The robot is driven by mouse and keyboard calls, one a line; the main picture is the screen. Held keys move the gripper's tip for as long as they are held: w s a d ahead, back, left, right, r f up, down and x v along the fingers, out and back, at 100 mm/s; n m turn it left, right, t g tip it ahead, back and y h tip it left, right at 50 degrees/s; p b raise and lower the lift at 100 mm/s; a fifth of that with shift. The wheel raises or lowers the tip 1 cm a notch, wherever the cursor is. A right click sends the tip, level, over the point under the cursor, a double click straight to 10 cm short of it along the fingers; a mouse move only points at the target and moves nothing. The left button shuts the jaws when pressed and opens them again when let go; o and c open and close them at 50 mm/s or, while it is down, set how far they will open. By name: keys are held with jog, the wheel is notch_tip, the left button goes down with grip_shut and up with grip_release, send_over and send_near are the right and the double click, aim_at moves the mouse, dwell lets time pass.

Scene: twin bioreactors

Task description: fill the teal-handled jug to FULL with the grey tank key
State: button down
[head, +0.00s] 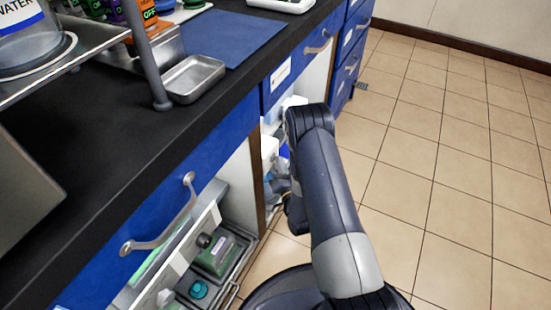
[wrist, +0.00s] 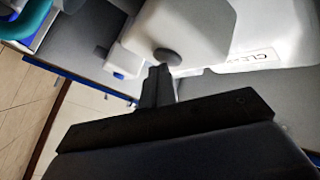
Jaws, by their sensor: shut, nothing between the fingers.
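In the wrist view, my gripper (wrist: 158,88) is shut and empty, with its fingertips just below a grey round knob (wrist: 167,57). I cannot tell whether they touch it. The knob sits on a white tank (wrist: 250,28) whose partly visible label begins "CLE". A teal curved piece (wrist: 42,25) at the upper left looks like the jug's handle; the rest of the jug is cut off or unclear, and its fill level does not show. In the head view, my arm reaches down beside the open cabinet, and my fingertips are hidden.
A small blue piece (wrist: 118,75) shows near the tank. A black counter (head: 110,165) with blue drawers (head: 165,200) runs along the left. A steel tray (head: 195,80) and blue mat (head: 235,35) lie on it. The tiled floor (head: 430,160) at right is clear.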

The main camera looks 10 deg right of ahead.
dwell(0.3)
jog(key=shift+s+d, duration=0.55)
jog(key=shift+d, duration=0.2)
jog(key=s+d, duration=0.1)
jog(key=d, duration=0.1)
jog(key=s+d+b, duration=0.1)
jog(key=s+d, duration=0.1)
dwell(0.5)
jog(key=w+a+p, duration=0.1)
jog(key=p, duration=0.1)
jog(key=shift+a+r+p, duration=0.2)
jog(key=shift+p, duration=0.1)
